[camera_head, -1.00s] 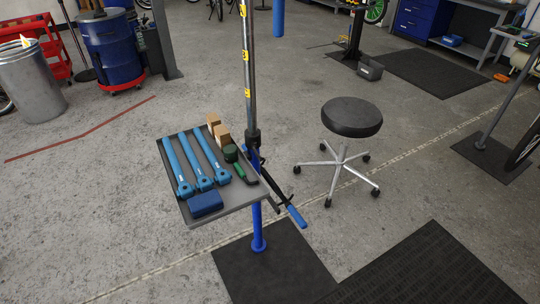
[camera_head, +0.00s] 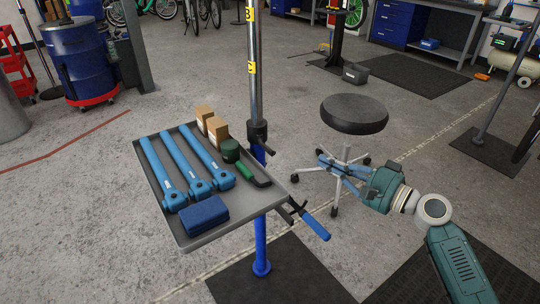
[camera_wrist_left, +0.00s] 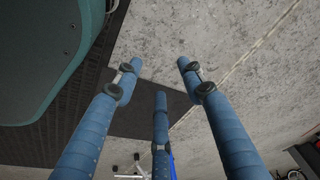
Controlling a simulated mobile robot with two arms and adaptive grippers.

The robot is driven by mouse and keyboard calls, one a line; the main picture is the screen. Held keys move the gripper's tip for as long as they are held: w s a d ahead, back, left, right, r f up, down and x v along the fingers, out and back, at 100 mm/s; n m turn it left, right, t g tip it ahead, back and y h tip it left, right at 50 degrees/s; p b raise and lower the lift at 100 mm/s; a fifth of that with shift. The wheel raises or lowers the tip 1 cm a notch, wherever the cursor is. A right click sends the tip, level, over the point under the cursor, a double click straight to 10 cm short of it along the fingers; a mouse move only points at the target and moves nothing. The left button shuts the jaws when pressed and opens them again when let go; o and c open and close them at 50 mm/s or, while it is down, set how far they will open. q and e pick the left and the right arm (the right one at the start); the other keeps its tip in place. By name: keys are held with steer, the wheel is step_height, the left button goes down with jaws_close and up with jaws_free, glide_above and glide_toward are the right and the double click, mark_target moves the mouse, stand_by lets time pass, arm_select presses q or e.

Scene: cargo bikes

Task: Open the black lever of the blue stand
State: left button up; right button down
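The blue stand (camera_head: 261,240) is an upright blue post with a dark collar (camera_head: 257,131) and a silver pole above. Black lever-like parts (camera_head: 293,208) stick out low beside the post, under the tray's right edge, with a blue-gripped handle (camera_head: 317,226). I cannot tell exactly which black part is the lever. My right gripper (camera_head: 326,166) is right of the stand, in front of the stool, fingers pointing left, spread and empty, apart from the stand. My left gripper (camera_wrist_left: 158,75) shows only in the left wrist view, its three blue fingers spread and empty above the floor.
A grey tray (camera_head: 240,221) on the stand holds blue tools (camera_head: 180,165), a blue box (camera_head: 203,215), small cartons (camera_head: 205,118) and a green-handled tool (camera_head: 240,164). A black stool (camera_head: 353,114) stands behind my right gripper. Dark mats lie on the floor. Open floor lies left.

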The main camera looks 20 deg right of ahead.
mark_target(266, 145)
arm_select(q)
steer(key=shift+s+a+f+p, duration=0.1)
steer(key=shift+s+f+p, duration=0.2)
steer(key=shift+f, duration=0.6)
steer(key=shift+s+a+f+p, duration=0.1)
steer(key=shift+s+f+p, duration=0.25)
steer(key=shift+f, duration=0.5)
steer(key=shift+s+f+p, duration=0.3)
steer(key=shift+f, duration=0.6)
arm_select(e)
steer(key=w+a+r, duration=0.1)
steer(key=w+a, duration=0.6)
steer(key=a, duration=0.3)
steer(key=shift+r, duration=0.35)
arm_select(q)
steer(key=shift+a, duration=0.1)
